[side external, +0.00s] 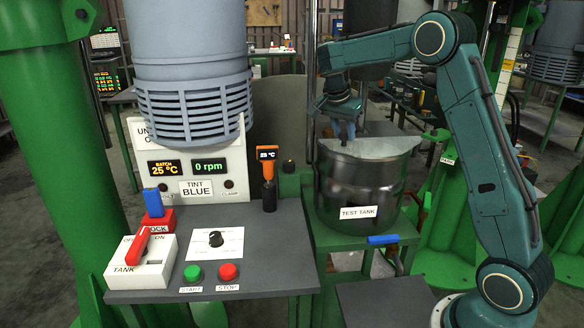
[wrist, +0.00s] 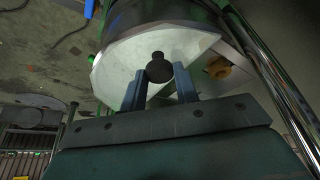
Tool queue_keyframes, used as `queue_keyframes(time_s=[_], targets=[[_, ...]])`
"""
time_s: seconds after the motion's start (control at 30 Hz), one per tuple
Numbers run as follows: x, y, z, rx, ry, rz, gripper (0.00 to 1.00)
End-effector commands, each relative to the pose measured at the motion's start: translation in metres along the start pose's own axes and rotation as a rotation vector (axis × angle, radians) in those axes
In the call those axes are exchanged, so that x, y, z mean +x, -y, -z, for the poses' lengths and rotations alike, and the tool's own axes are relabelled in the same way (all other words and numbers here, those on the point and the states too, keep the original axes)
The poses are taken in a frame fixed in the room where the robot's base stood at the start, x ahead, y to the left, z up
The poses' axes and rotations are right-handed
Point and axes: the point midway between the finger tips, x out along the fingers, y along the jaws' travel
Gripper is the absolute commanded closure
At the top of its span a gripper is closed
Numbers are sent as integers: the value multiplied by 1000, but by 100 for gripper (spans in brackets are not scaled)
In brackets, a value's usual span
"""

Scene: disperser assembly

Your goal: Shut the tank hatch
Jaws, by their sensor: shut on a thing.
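The test tank (side external: 352,200) is a dark metal drum on a green stand, right of the control bench. Its hatch (side external: 385,148) is a pale plate at the tank's top; it also shows in the wrist view (wrist: 125,62) as a pale part-round plate. Whether it lies flat or is tilted is hard to tell. My gripper (side external: 346,130) is over the left part of the tank top. In the wrist view my gripper (wrist: 157,74) has its two blue fingers shut on a black knob (wrist: 158,67) at the hatch. The finger tips are partly hidden in the side view.
Left of the tank is a bench with a tank switch box (side external: 142,262), a blue-handled lock (side external: 154,205), a dial (side external: 216,239), start and stop buttons and an orange thermometer (side external: 268,165). A grey disperser housing (side external: 192,70) hangs above it. A blue handle (side external: 383,239) sits below the tank.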

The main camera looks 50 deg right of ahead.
Motion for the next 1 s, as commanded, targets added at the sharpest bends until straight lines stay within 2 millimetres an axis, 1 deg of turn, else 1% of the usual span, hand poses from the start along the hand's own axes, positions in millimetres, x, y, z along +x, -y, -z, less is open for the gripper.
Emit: queue_keyframes(time_s=[0.03, 0.3, 0.33, 0.4, 0.43, 0.77, 0.87, 1.0], targets=[[-1, 4, 3, 2, -9, 13, 100], [-1, 4, 4, 1, -10, 16, 100], [-1, 4, 4, 1, -10, 16, 66], [-1, 4, 4, 1, -10, 15, 52], [-1, 4, 3, 1, -10, 14, 48], [-1, 3, 2, 0, -7, 9, 48], [-4, 3, 2, 0, -7, 10, 48], [-15, 3, 2, 0, -8, 11, 48]])
